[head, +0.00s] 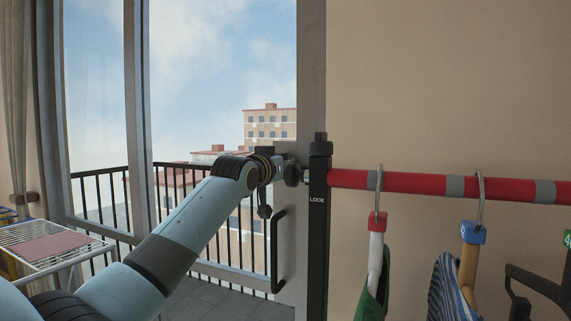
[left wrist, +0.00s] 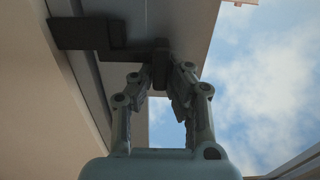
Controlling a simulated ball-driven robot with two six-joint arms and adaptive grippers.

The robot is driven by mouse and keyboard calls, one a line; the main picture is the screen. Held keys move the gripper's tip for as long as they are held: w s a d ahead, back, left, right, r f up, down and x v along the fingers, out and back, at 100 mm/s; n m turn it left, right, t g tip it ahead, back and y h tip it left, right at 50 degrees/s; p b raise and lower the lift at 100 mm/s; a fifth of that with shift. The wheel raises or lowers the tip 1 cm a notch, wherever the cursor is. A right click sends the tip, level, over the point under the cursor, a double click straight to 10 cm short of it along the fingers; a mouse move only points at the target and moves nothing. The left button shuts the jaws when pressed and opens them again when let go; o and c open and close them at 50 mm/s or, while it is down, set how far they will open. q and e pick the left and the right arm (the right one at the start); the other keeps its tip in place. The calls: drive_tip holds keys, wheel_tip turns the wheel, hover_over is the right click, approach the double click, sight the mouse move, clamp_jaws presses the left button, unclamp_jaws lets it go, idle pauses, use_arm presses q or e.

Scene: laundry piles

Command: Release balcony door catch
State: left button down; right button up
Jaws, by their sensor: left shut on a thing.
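The balcony door (head: 311,90) is a grey-framed glass door at the centre of the head view. A black upright lock strip marked LOCK (head: 318,235) runs along its right edge. My left gripper (head: 284,172) reaches the door frame at the height of the strip's upper part. In the left wrist view, its two fingers (left wrist: 160,82) are closed on the end of a dark stepped catch (left wrist: 92,33). The catch's gripped end is partly hidden by the fingertips. A black door handle (head: 277,250) sits below the gripper, apart from it. My right gripper does not show clearly.
A red and grey rail (head: 420,183) runs right from the lock strip, with hangers and clothes (head: 455,285) below it. A black angular thing (head: 535,280) stands at lower right. A white drying rack (head: 50,240) is at left. A balcony railing (head: 225,272) lies beyond the glass.

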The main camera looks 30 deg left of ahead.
use_arm(q)
drive_tip(key=n+p, duration=0.4)
drive_tip(key=n, duration=0.2)
drive_tip(key=a+f+n+p, duration=0.1)
drive_tip(key=n+p, duration=0.3)
drive_tip(key=n, duration=0.2)
drive_tip(key=a+f+n+p, duration=0.1)
drive_tip(key=n+p, duration=0.2)
drive_tip(key=n, duration=0.2)
drive_tip(key=shift+n+p, duration=0.4)
idle(0.3)
drive_tip(key=c, duration=1.3)
unclamp_jaws()
drive_tip(key=shift+s, duration=0.1)
